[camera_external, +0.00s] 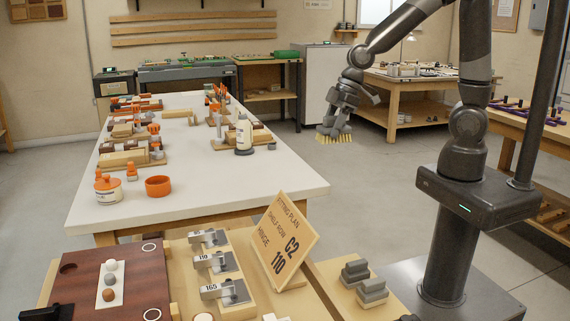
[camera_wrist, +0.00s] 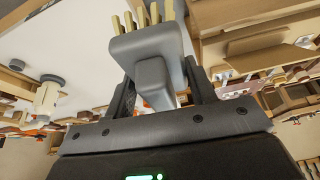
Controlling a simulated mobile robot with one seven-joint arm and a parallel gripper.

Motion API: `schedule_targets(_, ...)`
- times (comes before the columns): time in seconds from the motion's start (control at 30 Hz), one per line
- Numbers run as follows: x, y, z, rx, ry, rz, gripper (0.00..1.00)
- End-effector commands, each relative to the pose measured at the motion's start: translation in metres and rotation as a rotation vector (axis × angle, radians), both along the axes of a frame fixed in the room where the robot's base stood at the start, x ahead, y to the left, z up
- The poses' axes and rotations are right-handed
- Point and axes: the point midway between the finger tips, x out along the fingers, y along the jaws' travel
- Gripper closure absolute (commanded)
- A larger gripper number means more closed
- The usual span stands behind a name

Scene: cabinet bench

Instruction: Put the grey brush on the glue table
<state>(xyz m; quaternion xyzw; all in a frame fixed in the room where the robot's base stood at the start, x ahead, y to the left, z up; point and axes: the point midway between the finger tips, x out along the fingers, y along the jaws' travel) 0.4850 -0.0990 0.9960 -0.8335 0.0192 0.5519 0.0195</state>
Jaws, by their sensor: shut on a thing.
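The grey brush (camera_external: 334,133) has a grey body and pale yellow bristles that point down in the external view. My gripper (camera_external: 342,112) is shut on it and holds it in the air, to the right of the long white-topped table (camera_external: 210,187). In the wrist view my gripper (camera_wrist: 160,88) has one finger on each side of the brush's grey handle, and the brush (camera_wrist: 147,45) shows its bristles at the top edge. The white table bears orange-lidded glue pots and a white bottle (camera_external: 244,134), and looks like the glue table.
An orange ring-shaped dish (camera_external: 158,186) and a glue pot (camera_external: 108,188) stand at the table's near left. Clamped wooden pieces line its left and right sides. The near right part of the tabletop is bare. A front bench holds hinges and a sign (camera_external: 285,240).

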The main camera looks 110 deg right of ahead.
Motion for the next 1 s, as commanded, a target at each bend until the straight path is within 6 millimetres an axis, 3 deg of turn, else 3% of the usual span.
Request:
schedule_targets(0.17, 0.014, -0.056, 0.004, 0.010, -0.005, -0.067, 0.75)
schedule_targets(0.3, 0.021, -0.117, 0.005, 0.012, -0.009, -0.136, 0.75)
schedule_targets(0.5, 0.013, -0.219, 0.002, 0.004, -0.005, -0.245, 0.75)
schedule_targets(0.6, 0.005, -0.253, -0.001, 0.001, -0.001, -0.281, 0.75)
schedule_targets(0.87, -0.013, -0.311, -0.007, -0.011, 0.010, -0.342, 0.75)
schedule_targets(1.0, -0.013, -0.309, -0.031, -0.008, 0.012, -0.340, 0.75)
